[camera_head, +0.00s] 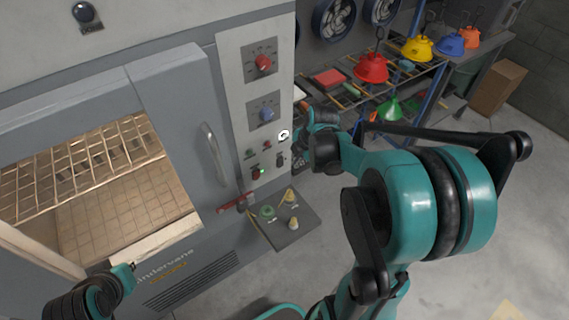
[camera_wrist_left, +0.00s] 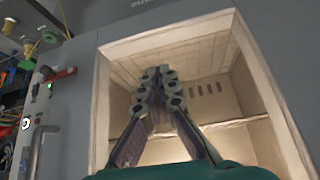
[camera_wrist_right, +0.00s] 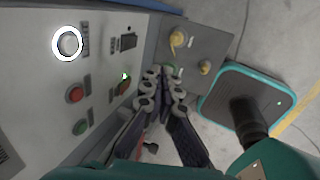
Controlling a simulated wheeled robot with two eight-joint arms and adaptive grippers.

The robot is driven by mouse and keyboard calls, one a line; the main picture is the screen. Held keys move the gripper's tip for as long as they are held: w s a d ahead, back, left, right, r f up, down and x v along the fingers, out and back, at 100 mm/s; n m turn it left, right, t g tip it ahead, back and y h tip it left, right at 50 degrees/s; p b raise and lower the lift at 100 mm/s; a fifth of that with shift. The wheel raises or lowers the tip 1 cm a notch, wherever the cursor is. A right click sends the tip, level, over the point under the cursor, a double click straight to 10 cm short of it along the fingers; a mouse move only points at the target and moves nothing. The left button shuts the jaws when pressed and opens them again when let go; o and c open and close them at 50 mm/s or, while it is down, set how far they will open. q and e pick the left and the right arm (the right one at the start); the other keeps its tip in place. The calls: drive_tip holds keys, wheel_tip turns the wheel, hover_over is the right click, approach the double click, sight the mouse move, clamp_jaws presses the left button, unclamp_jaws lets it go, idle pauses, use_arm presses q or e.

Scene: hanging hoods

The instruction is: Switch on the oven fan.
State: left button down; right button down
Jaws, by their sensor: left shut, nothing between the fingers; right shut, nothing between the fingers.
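A red rocker (camera_wrist_right: 124,86) with a green light is close to my right fingertips. My right gripper (camera_wrist_right: 163,84) is shut and empty in front of the panel; contact cannot be told.
A grey plate (camera_head: 290,232) with yellow and green knobs juts out below the panel. A red-handled lever (camera_head: 236,203) and a vertical door handle (camera_head: 214,150) stick out nearby. A rack (camera_head: 430,85) with coloured hoods stands at the right.

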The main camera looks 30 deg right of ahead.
sight(284, 165)
drive_tip(key=shift+w+a+f+b, duration=0.1)
drive_tip(key=shift+w+f+b, duration=0.7)
drive_tip(key=shift+w+f, duration=0.65)
drive_tip(key=shift+w+a+f+b, duration=0.1)
drive_tip(key=shift+w+f+b, duration=0.8)
drive_tip(key=shift+f, duration=0.95)
drive_tip(key=shift+w+a+f+b, duration=0.1)
drive_tip(key=shift+w+f+b, duration=0.6)
drive_tip(key=shift+w+f, duration=0.8)
drive_tip(key=shift+s+f, duration=0.15)
drive_tip(key=shift+s, duration=0.05)
